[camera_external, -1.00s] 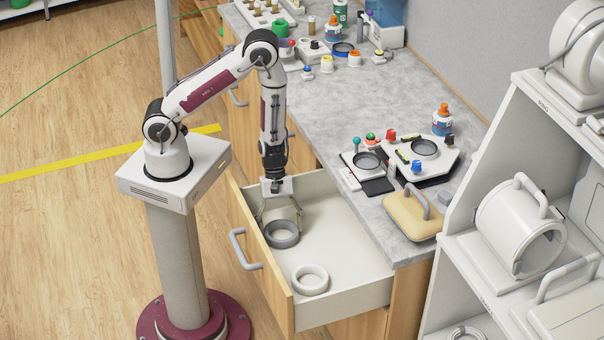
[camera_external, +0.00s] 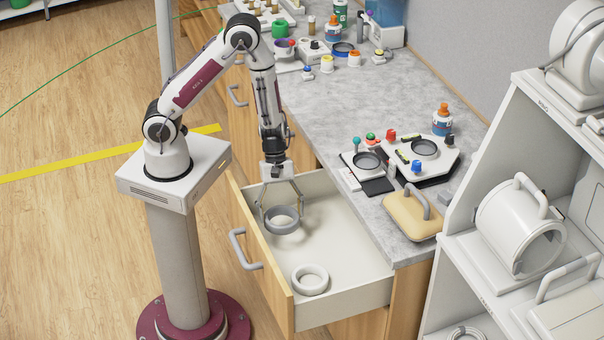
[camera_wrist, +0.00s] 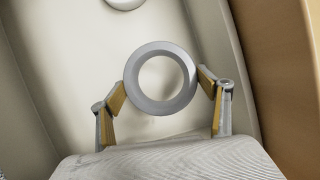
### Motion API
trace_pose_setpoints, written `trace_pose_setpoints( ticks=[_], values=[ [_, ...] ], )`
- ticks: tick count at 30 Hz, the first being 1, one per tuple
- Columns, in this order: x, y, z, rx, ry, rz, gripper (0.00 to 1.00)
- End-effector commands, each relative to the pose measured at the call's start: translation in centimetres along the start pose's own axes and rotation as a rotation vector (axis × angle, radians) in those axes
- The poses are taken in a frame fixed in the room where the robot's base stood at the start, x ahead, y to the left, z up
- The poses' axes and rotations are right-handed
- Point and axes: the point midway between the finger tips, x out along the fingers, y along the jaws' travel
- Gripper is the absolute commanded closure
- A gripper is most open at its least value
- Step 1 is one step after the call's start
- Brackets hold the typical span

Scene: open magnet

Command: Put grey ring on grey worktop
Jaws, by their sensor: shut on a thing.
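The grey ring (camera_external: 282,227) is held between the fingers of my gripper (camera_external: 281,213), raised above the floor of the open drawer (camera_external: 330,235). In the wrist view the grey ring (camera_wrist: 160,55) lies flat between the two fingertips, with my gripper (camera_wrist: 161,82) shut on its outer sides. The grey worktop (camera_external: 345,105) runs to the right of and behind the drawer, its surface higher than the drawer floor.
A white ring (camera_external: 310,280) lies in the drawer's front part. On the worktop stand a tan block with a grey handle (camera_external: 412,215), white trays with dark rings (camera_external: 425,160) and an orange-capped bottle (camera_external: 442,120). The worktop's middle is clear.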

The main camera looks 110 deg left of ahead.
Motion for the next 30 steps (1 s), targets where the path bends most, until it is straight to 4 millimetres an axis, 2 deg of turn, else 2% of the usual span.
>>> trace_pose_setpoints(
  ticks=[3, 11, 30],
  values=[
    [-0.8, 0.0, 0.3, 0.001, 0.000, 0.002, 0.54],
    [0.7, 1.3, 3.4, 0.005, 0.000, 0.000, 0.54],
    [4.4, 5.1, 12.4, 0.004, 0.000, 0.000, 0.54]
  ],
)
